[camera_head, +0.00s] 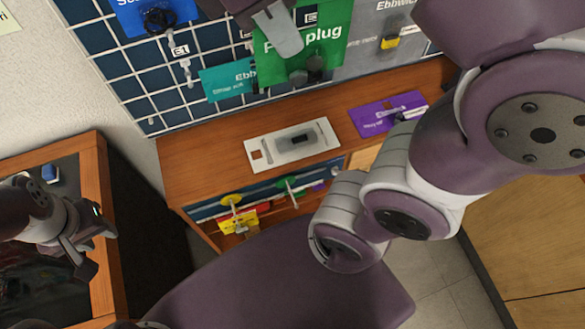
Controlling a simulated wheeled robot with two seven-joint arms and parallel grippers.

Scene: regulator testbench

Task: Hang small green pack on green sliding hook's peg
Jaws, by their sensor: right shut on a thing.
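A green pack (328,45) with dark plugs at its lower edge shows at the top, in front of the pegboard. My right gripper (284,40) is shut on this pack; one pale finger lies across its face and hides part of its lettering. The green sliding hook (289,186) sits on the low front rail of the bench, below and apart from the pack, with its peg pointing outward. My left gripper (98,248) is at the lower left, beside the dark cabinet, its fingers apart and empty.
A yellow hook (232,202) with a yellow pack (238,222) is left of the green one. A white card (265,154) and purple pack (372,120) lie on the wooden bench top (205,150). A teal pack (222,86) and blue pack (130,18) hang behind.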

